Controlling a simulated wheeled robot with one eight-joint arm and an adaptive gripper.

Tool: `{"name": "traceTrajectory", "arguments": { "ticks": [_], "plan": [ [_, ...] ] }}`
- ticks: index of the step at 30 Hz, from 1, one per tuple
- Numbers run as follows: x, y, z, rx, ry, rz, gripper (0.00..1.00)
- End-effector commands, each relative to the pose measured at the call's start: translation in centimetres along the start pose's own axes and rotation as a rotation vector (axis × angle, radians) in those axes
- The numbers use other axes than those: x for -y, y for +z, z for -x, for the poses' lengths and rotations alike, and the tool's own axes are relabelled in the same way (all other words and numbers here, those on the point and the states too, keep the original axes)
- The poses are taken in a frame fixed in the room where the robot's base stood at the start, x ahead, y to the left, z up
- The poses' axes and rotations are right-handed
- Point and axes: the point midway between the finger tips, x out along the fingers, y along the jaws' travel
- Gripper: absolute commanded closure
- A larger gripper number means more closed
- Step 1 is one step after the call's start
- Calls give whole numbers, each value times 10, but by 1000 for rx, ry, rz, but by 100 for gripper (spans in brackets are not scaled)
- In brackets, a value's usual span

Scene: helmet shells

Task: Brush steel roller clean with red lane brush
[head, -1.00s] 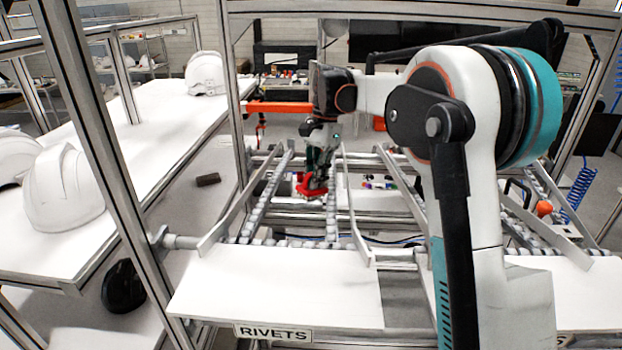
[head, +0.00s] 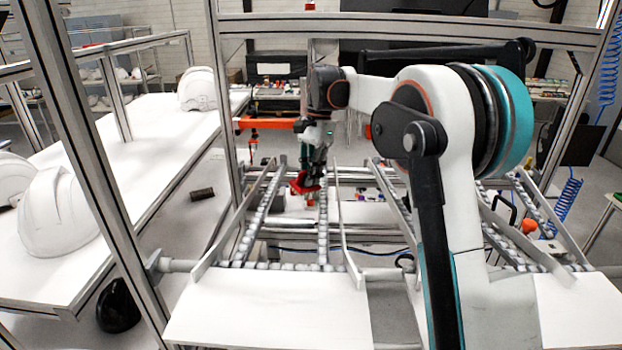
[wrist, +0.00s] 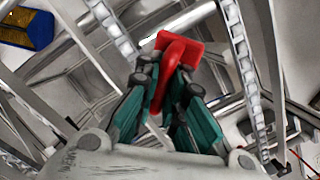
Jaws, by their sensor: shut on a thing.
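My gripper (head: 312,176) is shut on the red lane brush (head: 299,187), above the middle roller lane in the head view. In the wrist view, the teal fingers of my gripper (wrist: 172,95) close on the red brush handle (wrist: 174,62); the brush's flat red head shows beyond them. Its bristles are hidden. The lanes carry rows of small grey rollers (head: 323,232), also seen at both sides of the brush in the wrist view (wrist: 241,52). I cannot tell which one is the steel roller, nor whether the brush touches it.
Metal rails (head: 346,235) and frame posts (head: 228,100) surround the lanes. A white table (head: 130,160) with white helmet shells (head: 57,212) stands at left. A white board (head: 270,305) lies in front. A dark cylinder (head: 202,194) lies below, between table and lanes.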

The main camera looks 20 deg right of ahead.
Motion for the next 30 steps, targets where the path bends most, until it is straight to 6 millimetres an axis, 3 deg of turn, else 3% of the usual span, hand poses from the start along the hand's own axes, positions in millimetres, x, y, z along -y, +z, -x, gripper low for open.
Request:
{"name": "traceTrajectory", "arguments": {
  "ticks": [8, 19, 30],
  "plan": [
    [0, 0, 1, 0, 0, 0, 100],
    [5, 0, 29, 0, 0, 0, 100],
    [5, 0, 29, 0, 0, 0, 100]
  ]
}}
